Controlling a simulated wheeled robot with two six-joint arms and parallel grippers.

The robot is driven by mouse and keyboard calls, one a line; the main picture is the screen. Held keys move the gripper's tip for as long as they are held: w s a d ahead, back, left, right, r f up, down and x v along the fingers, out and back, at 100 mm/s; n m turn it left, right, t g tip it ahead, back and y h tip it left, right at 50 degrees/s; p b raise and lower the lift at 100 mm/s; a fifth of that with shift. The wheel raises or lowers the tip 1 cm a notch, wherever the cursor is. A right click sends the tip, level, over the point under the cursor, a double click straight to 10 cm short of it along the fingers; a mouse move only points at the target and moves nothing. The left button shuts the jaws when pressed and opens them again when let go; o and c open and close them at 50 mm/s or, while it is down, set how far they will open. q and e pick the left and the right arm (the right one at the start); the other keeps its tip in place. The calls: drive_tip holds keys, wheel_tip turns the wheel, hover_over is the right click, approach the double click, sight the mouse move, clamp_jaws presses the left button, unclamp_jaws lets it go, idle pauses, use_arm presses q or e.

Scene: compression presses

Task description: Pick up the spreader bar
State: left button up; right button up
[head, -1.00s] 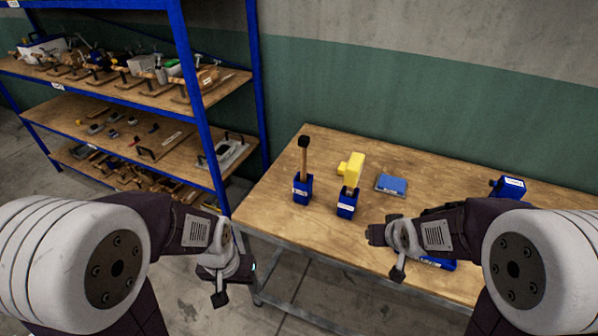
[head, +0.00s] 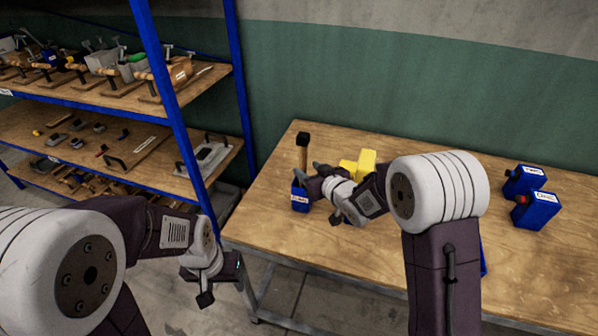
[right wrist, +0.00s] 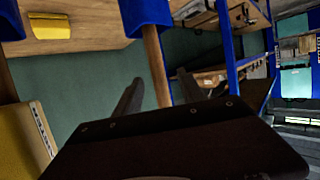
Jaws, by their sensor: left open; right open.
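A wooden bar with a black head (head: 302,141) stands upright in a labelled blue holder (head: 300,201) on the table; it looks like the spreader bar, though no readable label confirms this. My right gripper (head: 312,182) is open at the bar's lower part, just above the holder. In the right wrist view the picture is inverted, and the bar (right wrist: 155,55) shows between the two dark fingers (right wrist: 160,95). I cannot tell whether they touch it. My left gripper (head: 236,270) is open and empty, low off the table's left front edge; its fingers are hard to make out.
A yellow piece (head: 361,163) stands right beside my right gripper, partly hidden by my arm. Two blue boxes (head: 535,210) stand at the table's right. A blue shelf rack (head: 180,120) with several tools is at the left. The wooden table (head: 430,140) is clear at the back.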

sight(305, 167)
drive_tip(key=x, duration=0.4)
drive_tip(key=shift+w+d+f, duration=0.25)
drive_tip(key=shift+f, duration=0.25)
drive_tip(key=p+x, duration=0.1)
drive_tip(key=x, duration=0.2)
drive_tip(key=shift+w+a+f, duration=0.1)
drive_tip(key=shift+a+f, duration=0.05)
drive_tip(key=shift+a, duration=0.1)
drive_tip(key=shift+c, duration=0.2)
use_arm(q)
drive_tip(key=shift+w+d+r, duration=0.1)
drive_tip(key=shift+w+r, duration=0.25)
drive_tip(key=shift+r, duration=0.2)
use_arm(e)
clamp_jaws()
